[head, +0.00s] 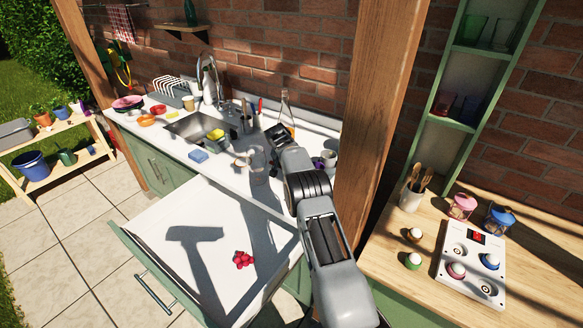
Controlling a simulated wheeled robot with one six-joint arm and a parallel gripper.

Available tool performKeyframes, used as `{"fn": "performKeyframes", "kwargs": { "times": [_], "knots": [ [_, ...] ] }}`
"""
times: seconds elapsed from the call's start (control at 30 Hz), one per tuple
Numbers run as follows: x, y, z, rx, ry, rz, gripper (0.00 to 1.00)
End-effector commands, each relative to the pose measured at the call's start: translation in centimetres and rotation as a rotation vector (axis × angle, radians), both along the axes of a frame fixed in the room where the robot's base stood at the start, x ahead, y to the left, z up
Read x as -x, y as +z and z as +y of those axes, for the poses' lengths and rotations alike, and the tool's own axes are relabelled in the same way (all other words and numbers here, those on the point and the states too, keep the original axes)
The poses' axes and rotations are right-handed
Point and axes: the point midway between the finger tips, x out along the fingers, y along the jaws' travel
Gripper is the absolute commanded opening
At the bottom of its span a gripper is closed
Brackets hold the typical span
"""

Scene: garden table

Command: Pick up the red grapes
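The red grapes (243,259) lie as a small bunch on the white surface (165,225) at the front, near its right half. They are in sunlight, beside the dark shadow of my arm. My gripper (272,133) is at the end of my raised arm, over the counter near the bottle, well behind and above the grapes and apart from them. It is small and dark here, and I cannot tell whether its fingers are open or shut.
The counter (226,163) behind holds a sink (192,125), a blue sponge (198,156), a glass bottle (286,112) and cups. A wooden post (375,130) stands right of my arm. A wooden table (400,250) at right carries a white device (472,262). Around the grapes the surface is clear.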

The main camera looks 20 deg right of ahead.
Motion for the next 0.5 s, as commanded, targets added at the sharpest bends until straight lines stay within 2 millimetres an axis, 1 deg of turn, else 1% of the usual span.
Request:
{"fn": "performKeyframes", "kwargs": {
  "times": [0.1, 0.2, 0.47, 0.5],
  "knots": [
    [-0.3, -1.0, -0.5, 0.001, -0.001, 0.000, 0.86],
    [-0.4, -1.6, -0.7, 0.000, -0.001, 0.000, 0.86],
    [-0.5, -1.8, -0.7, 0.000, -0.001, -0.001, 0.86],
    [-0.5, -1.8, -0.7, 0.000, -0.001, -0.001, 0.85]
  ]
}}
